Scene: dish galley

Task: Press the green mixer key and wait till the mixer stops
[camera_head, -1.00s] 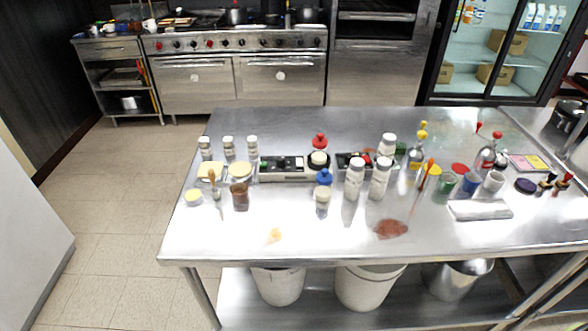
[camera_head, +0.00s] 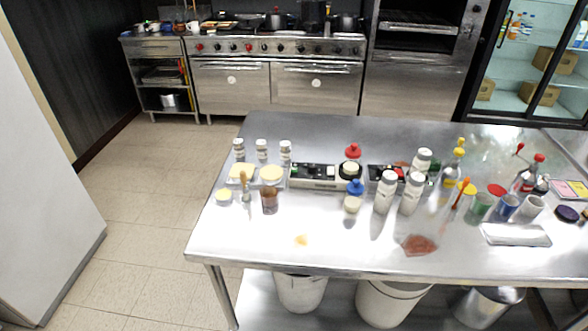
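On the steel table stand two low grey boxes with dark tops and small coloured spots. The left box (camera_head: 314,183) shows pale and greenish spots on top. The right box (camera_head: 383,175) shows a red spot and is partly hidden behind white-capped bottles. A round dark piece with a cream top (camera_head: 349,173) stands at the left box's right end. I cannot tell which box is the mixer or make out the green key at this size. Neither of my grippers is in view.
The steel table (camera_head: 280,240) has a bare front left area. White-capped bottles (camera_head: 385,192), a brown cup (camera_head: 269,201), a blue-topped jar (camera_head: 353,198) and a reddish patch (camera_head: 419,245) are on it. Buckets (camera_head: 300,292) stand below. Open floor (camera_head: 150,200) lies left.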

